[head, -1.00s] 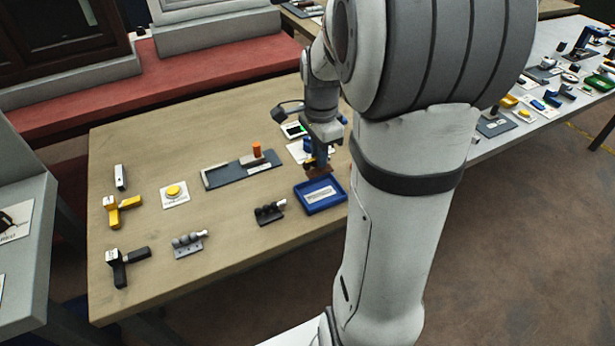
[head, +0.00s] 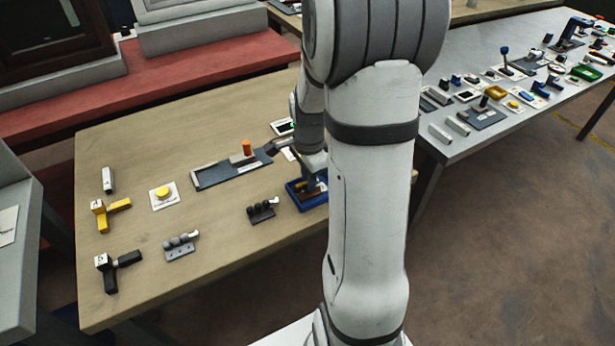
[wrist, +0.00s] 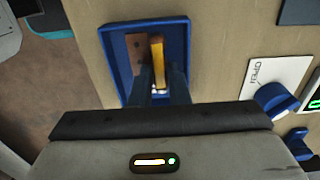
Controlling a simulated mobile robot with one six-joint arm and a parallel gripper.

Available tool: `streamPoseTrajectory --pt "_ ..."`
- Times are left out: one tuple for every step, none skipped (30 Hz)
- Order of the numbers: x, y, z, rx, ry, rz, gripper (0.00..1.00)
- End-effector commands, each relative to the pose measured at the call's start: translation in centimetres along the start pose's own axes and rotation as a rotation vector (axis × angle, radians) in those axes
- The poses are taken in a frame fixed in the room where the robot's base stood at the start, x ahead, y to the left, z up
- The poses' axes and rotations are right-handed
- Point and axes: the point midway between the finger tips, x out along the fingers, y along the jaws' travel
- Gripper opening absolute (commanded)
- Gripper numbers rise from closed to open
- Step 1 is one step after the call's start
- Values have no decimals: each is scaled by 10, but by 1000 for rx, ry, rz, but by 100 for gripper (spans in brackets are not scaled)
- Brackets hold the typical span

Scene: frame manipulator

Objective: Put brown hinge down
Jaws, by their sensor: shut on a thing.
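The brown hinge shows in the wrist view (wrist: 135,46) as a flat brown leaf with holes beside a lit, orange-brown upright part. In the head view the hinge (head: 308,193) is a small brown patch over the blue tray, partly behind my arm. The blue tray (wrist: 114,63) lies around the hinge in the wrist view; in the head view its left rim (head: 292,196) shows. My gripper (wrist: 158,88) is shut on the upright part, with its fingers over the tray. I cannot tell whether the hinge touches the tray floor.
A black block with knobs (head: 261,211) stands left of the tray. A grey fixture with an orange peg (head: 247,147) lies behind. In the wrist view, a white card marked OPEN (wrist: 272,78) with a blue knob (wrist: 277,102) lies to the right.

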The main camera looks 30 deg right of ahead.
Motion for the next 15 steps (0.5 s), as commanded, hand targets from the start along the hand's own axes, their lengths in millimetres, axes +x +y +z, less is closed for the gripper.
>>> streamPoseTrajectory --pt "0 0 0 0 0 0 0" --pt "1 0 0 0 0 0 0" --pt "3 0 0 -1 0 0 0" --pt "4 0 0 -1 0 0 0" --pt "5 0 0 -1 0 0 0" --pt "5 0 0 -1 0 0 16" --pt "4 0 0 -1 0 0 19" --pt "4 0 0 -1 0 0 21" --pt "4 0 0 -1 0 0 24" --pt "4 0 0 -1 0 0 24" --pt "4 0 0 -1 0 0 24" --pt "4 0 0 -1 0 0 24" --pt "4 0 1 -1 0 0 24" --pt "4 0 1 -1 0 0 24" --pt "4 0 1 -1 0 0 24"
